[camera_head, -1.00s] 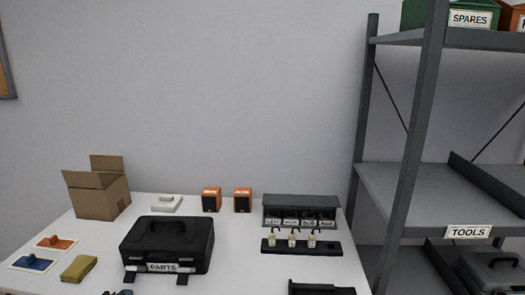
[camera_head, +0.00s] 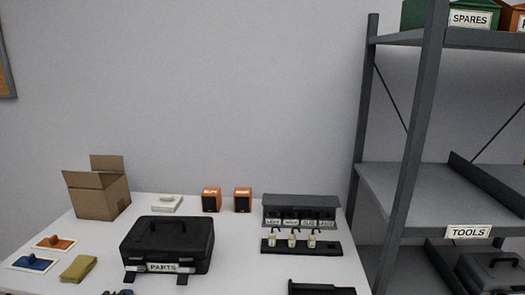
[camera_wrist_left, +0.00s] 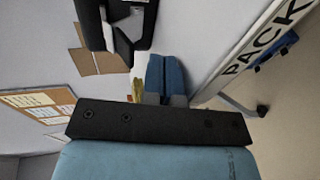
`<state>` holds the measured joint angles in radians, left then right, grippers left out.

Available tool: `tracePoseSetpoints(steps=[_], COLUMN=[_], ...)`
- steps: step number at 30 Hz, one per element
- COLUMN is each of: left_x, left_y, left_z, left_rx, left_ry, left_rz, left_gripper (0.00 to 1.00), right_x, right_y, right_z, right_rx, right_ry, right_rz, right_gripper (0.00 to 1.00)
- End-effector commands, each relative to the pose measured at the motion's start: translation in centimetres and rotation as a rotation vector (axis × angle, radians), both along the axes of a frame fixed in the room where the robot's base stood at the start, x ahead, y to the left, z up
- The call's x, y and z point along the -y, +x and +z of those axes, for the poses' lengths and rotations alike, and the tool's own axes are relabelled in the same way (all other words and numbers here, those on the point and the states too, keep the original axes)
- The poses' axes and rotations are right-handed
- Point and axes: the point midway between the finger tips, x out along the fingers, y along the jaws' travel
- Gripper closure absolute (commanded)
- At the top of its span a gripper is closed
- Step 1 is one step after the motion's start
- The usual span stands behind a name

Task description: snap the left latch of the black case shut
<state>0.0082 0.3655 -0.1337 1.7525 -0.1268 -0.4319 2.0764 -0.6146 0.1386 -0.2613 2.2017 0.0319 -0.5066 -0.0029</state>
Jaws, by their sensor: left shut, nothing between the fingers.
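The black case (camera_head: 167,240), labelled PARTS, lies with its lid down on the white table. Its left latch (camera_head: 130,275) and right latch (camera_head: 183,278) hang out from the front face, on either side of the label. In the left wrist view the case (camera_wrist_left: 118,22) is at the top, partly cut off. My left gripper (camera_wrist_left: 167,60) shows there with its blue fingers together and empty, pointing toward the case but apart from it. In the head view only a small dark tip, probably of this gripper, shows at the bottom edge in front of the case. My right gripper is not seen.
A yellow cloth (camera_head: 79,268), a blue piece (camera_head: 34,263) and an orange piece (camera_head: 55,242) lie left of the case. A cardboard box (camera_head: 97,196) stands behind. A black rack (camera_head: 332,249) stands right, with a dark object (camera_head: 320,289) in front.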

Motion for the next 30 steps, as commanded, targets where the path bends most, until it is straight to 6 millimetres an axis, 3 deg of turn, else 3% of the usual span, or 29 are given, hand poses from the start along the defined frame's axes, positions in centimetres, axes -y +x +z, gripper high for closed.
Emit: tracePoseSetpoints(steps=[30], left_x=[0.0], left_y=[1.9], left_z=[0.7], left_rx=[0.000], left_ry=[-0.001], left_rz=[0.001], left_gripper=[1.00], right_x=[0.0], right_y=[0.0], right_z=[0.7], right_rx=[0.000], right_ry=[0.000], right_rz=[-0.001], right_gripper=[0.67])
